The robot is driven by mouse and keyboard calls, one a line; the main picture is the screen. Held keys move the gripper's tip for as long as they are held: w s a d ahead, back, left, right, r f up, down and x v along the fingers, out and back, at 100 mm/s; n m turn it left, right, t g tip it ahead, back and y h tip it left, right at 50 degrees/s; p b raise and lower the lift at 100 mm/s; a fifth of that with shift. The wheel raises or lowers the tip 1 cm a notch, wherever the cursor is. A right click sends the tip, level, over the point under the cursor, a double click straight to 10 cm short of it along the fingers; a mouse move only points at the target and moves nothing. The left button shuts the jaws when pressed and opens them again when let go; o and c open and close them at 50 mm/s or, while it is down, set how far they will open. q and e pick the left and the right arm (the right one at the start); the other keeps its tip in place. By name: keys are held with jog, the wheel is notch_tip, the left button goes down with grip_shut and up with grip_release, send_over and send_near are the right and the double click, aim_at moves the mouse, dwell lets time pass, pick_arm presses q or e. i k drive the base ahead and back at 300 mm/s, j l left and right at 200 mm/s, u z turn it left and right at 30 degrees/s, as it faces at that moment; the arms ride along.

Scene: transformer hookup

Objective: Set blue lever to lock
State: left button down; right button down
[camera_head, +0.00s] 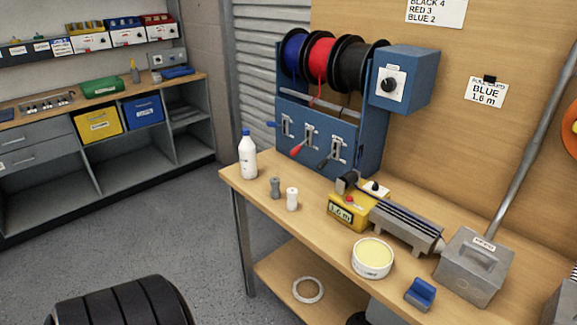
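The blue lever (271,124) is the leftmost of three levers on the front panel of a blue wire-spool rack (329,131). It is small in the view and its handle points left from its slotted plate (286,125); I cannot read any lock mark. The red lever (298,149) sits in the middle and the black lever (324,163) on the right, both pointing down and left. Above them hang a blue spool (294,50), a red spool (318,58) and a black spool (352,66). Neither of my grippers is in view.
The rack stands on a wooden workbench (232,176). A white bottle (247,157), a grey cylinder (275,188) and a white cylinder (292,199) stand before it. A yellow measuring device (346,212), round tub (372,257) and grey box (474,265) are at right.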

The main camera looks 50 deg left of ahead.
aim_at(270, 124)
jog(key=u, duration=1.2)
